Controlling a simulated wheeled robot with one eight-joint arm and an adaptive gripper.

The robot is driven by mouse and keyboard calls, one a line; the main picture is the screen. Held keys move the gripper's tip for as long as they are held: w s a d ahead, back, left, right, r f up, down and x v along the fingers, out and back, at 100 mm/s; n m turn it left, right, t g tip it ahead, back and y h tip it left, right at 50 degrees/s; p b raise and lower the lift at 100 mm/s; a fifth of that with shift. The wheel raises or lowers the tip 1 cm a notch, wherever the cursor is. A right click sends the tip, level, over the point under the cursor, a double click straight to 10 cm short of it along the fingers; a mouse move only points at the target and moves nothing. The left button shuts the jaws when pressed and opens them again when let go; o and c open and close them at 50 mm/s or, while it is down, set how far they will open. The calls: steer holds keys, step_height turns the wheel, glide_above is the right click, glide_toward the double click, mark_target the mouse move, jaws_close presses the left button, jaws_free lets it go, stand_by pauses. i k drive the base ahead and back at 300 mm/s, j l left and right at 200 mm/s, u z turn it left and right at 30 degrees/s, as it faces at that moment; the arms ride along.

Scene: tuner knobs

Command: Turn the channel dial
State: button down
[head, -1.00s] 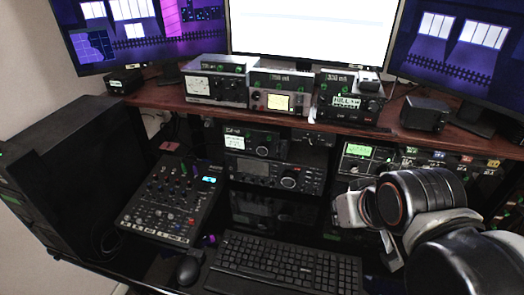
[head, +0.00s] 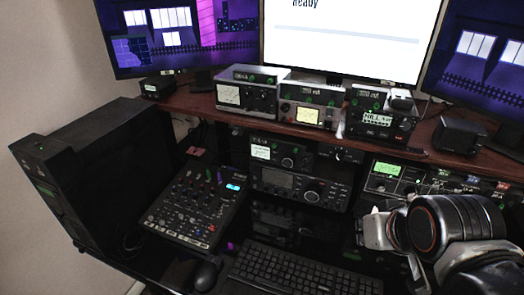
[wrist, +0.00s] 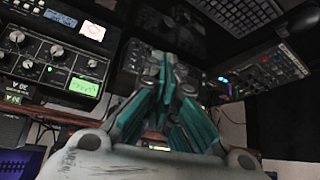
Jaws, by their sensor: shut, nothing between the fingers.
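Several radio units with round knobs are in view, but I cannot tell which knob is the channel dial. In the head view, a large knob (head: 313,196) is on the black radio (head: 275,182) under the shelf. A unit with a green display (head: 385,172) sits at the right, partly behind my arm. In the wrist view, a panel with a green display (wrist: 84,87) and several knobs (wrist: 56,50) is left of my gripper. My gripper (wrist: 165,62) is shut and empty, with no visible contact with a knob. In the head view its fingertips are hidden.
A wooden shelf (head: 205,101) carries several small instruments and speakers below the monitors. A mixer (head: 190,212), mouse (head: 207,272) and keyboard (head: 300,274) lie on the desk. A black case (head: 95,165) stands at the left. My arm covers the lower right of the head view.

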mark_target(288, 160)
steer(key=k+j, duration=0.8)
steer(key=k, duration=0.15)
steer(key=i+z, duration=0.05)
